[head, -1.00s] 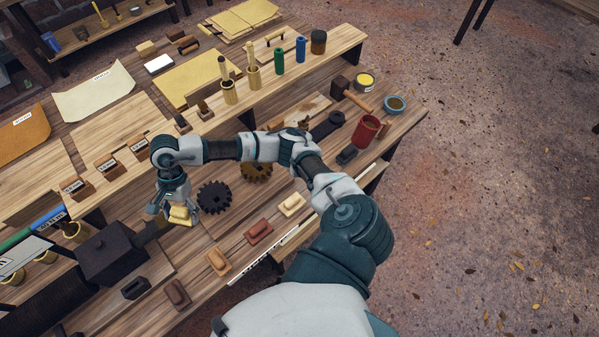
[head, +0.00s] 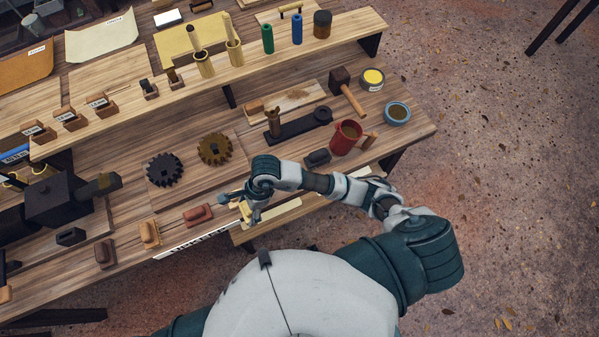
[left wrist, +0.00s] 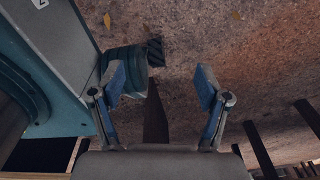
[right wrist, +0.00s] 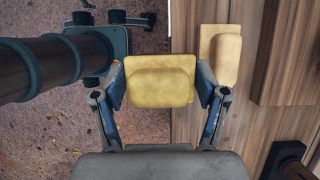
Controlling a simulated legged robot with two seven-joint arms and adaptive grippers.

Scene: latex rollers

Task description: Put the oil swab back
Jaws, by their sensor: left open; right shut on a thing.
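My right gripper (head: 251,213) is shut on a yellow block-shaped swab with a raised handle. In the right wrist view the swab (right wrist: 160,82) sits between both fingers (right wrist: 162,88), overlapping the table's front edge, partly over the floor. In the head view the gripper largely hides it. A cream swab (head: 283,213) lies on the table just right of the gripper; it also shows in the right wrist view (right wrist: 224,58). Red (head: 198,215), orange (head: 150,234) and brown (head: 105,253) swabs lie in a row to the left. My left gripper (left wrist: 160,85) is open and empty above floor.
A white label strip (head: 197,240) runs along the front edge. Behind the row are a black gear (head: 164,170), a brown gear (head: 215,149), a black block (head: 317,158) and a red mug (head: 346,137). A dark box (head: 58,198) stands at left. The raised shelf (head: 125,117) holds tools.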

